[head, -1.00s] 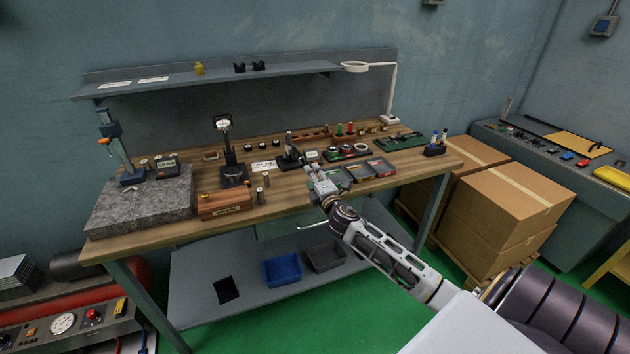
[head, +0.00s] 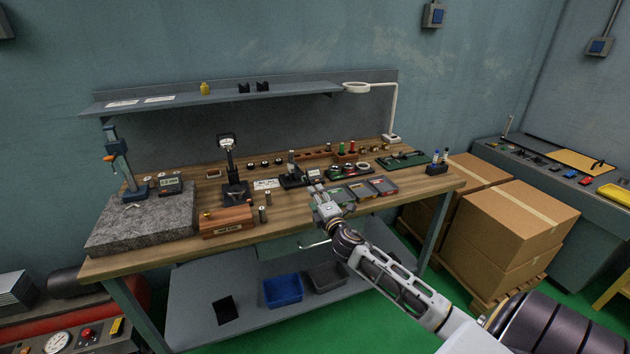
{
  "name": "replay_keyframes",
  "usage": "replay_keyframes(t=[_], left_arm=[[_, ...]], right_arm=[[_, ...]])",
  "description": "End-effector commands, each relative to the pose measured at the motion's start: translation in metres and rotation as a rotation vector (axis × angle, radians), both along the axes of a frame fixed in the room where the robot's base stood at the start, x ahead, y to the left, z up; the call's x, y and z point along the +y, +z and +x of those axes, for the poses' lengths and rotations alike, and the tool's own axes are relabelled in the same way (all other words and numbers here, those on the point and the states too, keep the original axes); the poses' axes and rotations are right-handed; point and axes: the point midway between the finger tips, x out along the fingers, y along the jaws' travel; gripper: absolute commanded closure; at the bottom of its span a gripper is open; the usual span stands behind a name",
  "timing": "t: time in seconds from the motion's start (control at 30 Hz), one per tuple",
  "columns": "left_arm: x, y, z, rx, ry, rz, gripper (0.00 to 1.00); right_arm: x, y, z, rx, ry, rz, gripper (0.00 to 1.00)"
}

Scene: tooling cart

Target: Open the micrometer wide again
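A small dark stand (head: 292,174) with an upright part and a pale display (head: 314,174) beside it stands mid-bench. It appears to be the micrometer in its stand, but it is too small to tell how wide its jaws are. My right gripper (head: 318,190) reaches in from the lower right and is just in front of the display, over the bench's front half. The fingertips are too small to tell whether they are open or shut, or whether they touch anything. My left gripper is not in view.
Small trays (head: 363,191) lie right of my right gripper. A dial gauge stand (head: 235,185), a wooden block (head: 227,221) and a granite plate (head: 142,226) are to the left. A ring lamp (head: 391,115) stands at the back right. A shelf (head: 230,96) overhangs the back.

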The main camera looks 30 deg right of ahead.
Motion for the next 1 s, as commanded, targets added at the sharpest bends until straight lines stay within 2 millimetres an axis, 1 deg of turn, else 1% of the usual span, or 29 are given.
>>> replay_keyframes(t=[0.83, 1.0], left_arm=[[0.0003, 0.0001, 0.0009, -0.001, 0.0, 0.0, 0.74], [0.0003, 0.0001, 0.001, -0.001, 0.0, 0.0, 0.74]], right_arm=[[0.0002, -0.0005, -0.0004, 0.001, -0.001, 0.003, 0.52], [0.0051, -0.0095, -0.007, 0.017, -0.019, 0.057, 0.52]])
